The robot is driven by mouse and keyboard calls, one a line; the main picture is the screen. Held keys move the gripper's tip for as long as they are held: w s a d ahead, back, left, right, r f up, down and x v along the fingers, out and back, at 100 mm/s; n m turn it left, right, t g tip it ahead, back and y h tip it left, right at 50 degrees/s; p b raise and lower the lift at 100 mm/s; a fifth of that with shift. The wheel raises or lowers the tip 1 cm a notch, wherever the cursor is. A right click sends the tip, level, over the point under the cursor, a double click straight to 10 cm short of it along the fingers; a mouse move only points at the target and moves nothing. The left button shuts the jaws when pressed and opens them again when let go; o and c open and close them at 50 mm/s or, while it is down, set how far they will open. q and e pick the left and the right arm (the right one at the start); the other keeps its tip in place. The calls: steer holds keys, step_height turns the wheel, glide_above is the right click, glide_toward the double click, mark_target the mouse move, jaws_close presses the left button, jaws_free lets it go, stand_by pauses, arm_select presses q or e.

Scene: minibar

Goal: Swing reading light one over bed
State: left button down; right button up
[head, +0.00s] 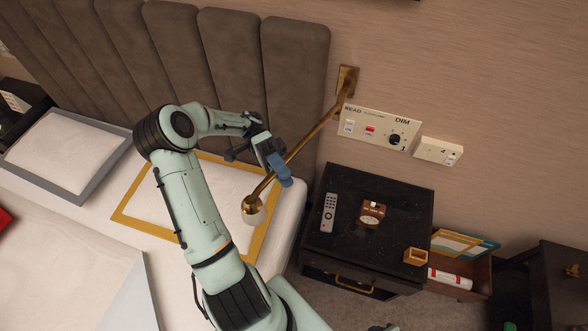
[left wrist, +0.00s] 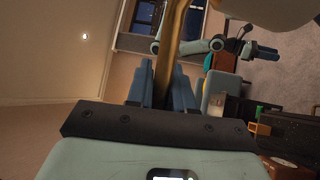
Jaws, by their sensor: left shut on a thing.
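The brass reading light (head: 312,137) reaches from its wall mount beside the headboard, down and left to a round joint and a white shade. The shade (head: 253,218) hangs above the gold-edged pillow at the right side of the bed (head: 75,238). My left gripper (head: 282,172) is shut on the brass arm, nearer the shade than the wall. In the left wrist view the brass bar (left wrist: 172,60) runs between the blue fingers. My right gripper (left wrist: 262,50) shows small and far off there; its finger state is unclear.
A black nightstand (head: 335,257) with a remote (head: 329,213) and a brown item (head: 373,213) stands right of the bed. A switch panel (head: 382,127) is on the wall above. The padded headboard (head: 235,60) is behind the light.

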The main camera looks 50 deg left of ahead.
arm_select(q)
steer(key=shift+a+r+m+g, duration=0.1)
steer(key=shift+a+m+g, duration=0.2)
steer(key=shift+a, duration=0.4)
arm_select(e)
steer(key=shift+w+a+r, duration=0.2)
steer(key=shift+w+a, duration=0.05)
steer(key=shift+a, duration=0.05)
arm_select(q)
steer(key=c, duration=1.1)
jaws_free()
arm_select(e)
steer(key=shift+s+a+f, duration=0.1)
